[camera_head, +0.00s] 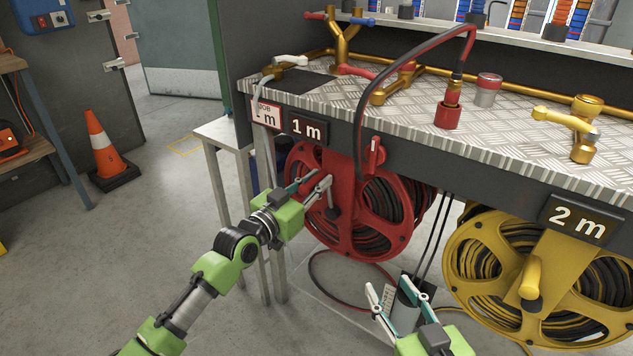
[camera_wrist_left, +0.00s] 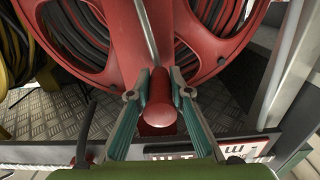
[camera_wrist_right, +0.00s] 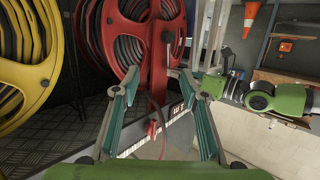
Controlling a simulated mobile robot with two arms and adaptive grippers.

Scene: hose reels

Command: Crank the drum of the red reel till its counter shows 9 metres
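The red reel (camera_head: 401,229), wound with black and red hose, hangs under the bench edge. Its counter plate (camera_head: 305,128) reads 1 m. My left gripper (camera_head: 322,180) is at the left of the reel's front. In the left wrist view its fingers (camera_wrist_left: 160,84) close in on both sides of the red crank handle (camera_wrist_left: 160,112), appearing shut on it. A red lever (camera_head: 374,156) sits above the reel's front; it also shows in the right wrist view (camera_wrist_right: 152,130). My right gripper (camera_head: 396,292) is open and empty, low between the red and yellow reels.
The yellow reel (camera_head: 470,247), with a 2 m plate (camera_head: 577,220), is at the right. A partly covered job card (camera_head: 267,111) is left of the red counter. A red and black hose arches over the bench (camera_head: 505,120). An orange cone (camera_head: 102,146) stands on open floor at left.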

